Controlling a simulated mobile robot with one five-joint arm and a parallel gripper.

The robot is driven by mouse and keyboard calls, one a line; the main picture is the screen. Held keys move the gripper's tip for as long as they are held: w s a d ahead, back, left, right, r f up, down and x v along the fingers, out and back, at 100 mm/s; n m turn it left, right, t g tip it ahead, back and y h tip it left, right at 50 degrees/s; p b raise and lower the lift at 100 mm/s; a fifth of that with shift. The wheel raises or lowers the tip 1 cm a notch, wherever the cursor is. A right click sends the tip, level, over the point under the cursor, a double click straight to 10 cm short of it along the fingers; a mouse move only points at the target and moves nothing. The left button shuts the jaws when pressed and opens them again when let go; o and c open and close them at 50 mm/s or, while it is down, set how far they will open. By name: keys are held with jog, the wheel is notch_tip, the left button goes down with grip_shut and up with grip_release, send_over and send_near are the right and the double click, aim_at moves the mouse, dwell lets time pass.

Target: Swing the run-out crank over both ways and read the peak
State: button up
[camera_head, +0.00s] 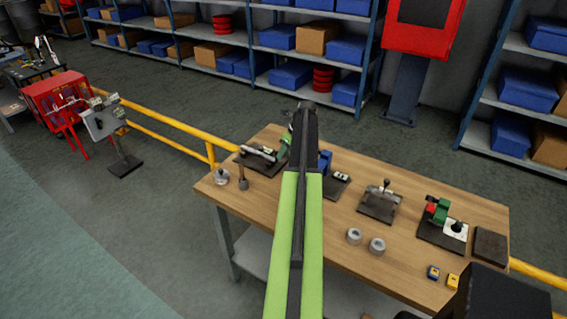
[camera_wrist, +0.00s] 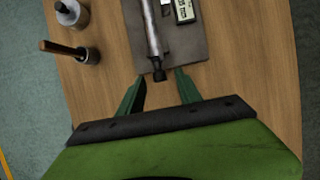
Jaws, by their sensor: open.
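A silver bar with a black end (camera_wrist: 157,50) lies over a dark grey plate (camera_wrist: 190,38) at the top middle of the wrist view; it seems to be the run-out crank. A small white readout (camera_wrist: 184,11) sits beside it, its text too small to read. In the head view the silver bar (camera_head: 258,153) shows at the table's back left. My gripper (camera_wrist: 160,76) is open. Its two green fingers stand on either side of the bar's black end, with gaps on both sides. I cannot tell the height between them. The upper part of the bar is cut off.
A round-based metal piece (camera_wrist: 70,12) and a wooden-handled tool (camera_wrist: 70,48) stand to the left. On the wooden table (camera_head: 420,262) are a lever fixture (camera_head: 379,203), a green fixture (camera_head: 441,212) and two grey rings (camera_head: 354,236). A yellow rail (camera_head: 165,143) runs behind.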

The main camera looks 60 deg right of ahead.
jog(key=shift+w+f, duration=0.2)
jog(key=shift+f, duration=0.2)
grip_shut()
jog(key=shift+a, duration=0.1)
